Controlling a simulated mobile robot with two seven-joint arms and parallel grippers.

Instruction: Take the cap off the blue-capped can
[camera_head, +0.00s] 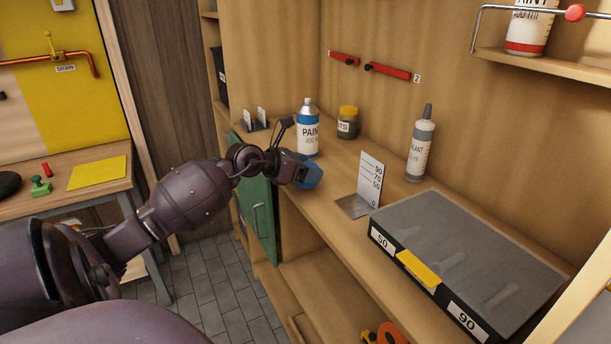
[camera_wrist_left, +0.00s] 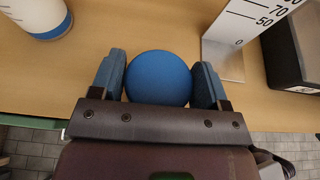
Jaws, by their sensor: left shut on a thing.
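The paint can (camera_head: 308,139) stands upright on the bench, white with a blue band. Its grey dome and small nozzle are bare at the top. Part of the can also shows in the left wrist view (camera_wrist_left: 42,14), at the upper left. The round blue cap (camera_wrist_left: 158,78) is between the two fingers of my left gripper (camera_wrist_left: 159,85), apart from the can. In the head view, my left gripper (camera_head: 307,174) is shut on the cap, in front of the can near the bench's front edge. My right gripper is in neither view.
A white graduated gauge plate (camera_head: 369,178) stands right of my left gripper. Behind are a yellow-lidded jar (camera_head: 347,124) and a sealant bottle (camera_head: 420,152). A dark lidded case (camera_head: 470,258) fills the right of the bench. A green door (camera_head: 262,215) hangs below the edge.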

